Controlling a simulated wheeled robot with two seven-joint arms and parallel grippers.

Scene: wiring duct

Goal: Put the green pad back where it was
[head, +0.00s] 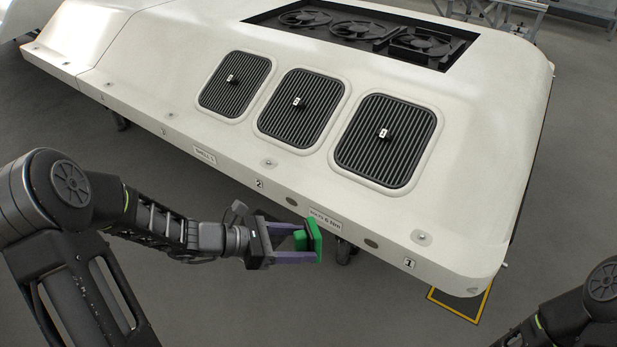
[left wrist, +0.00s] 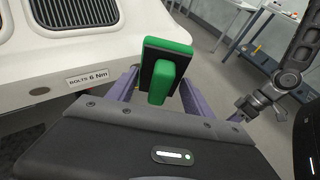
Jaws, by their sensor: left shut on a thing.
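The green pad (head: 315,240) has a dark face and a green block-like handle on its back. My left gripper (head: 299,241) is shut on that handle and holds the pad off the floor, beside the lower front edge of the white housing (head: 400,225). In the left wrist view the pad (left wrist: 181,50) stands upright between the purple fingers of my left gripper (left wrist: 160,88). In the head view only part of my right arm shows at the lower right, and its gripper is out of the picture.
Three dark ribbed grilles with small tabs sit on the housing's top: left (head: 235,84), middle (head: 301,106) and right (head: 386,140). Behind them is an opening with black fans (head: 360,32). A yellow-edged floor marking (head: 459,303) lies below the right corner.

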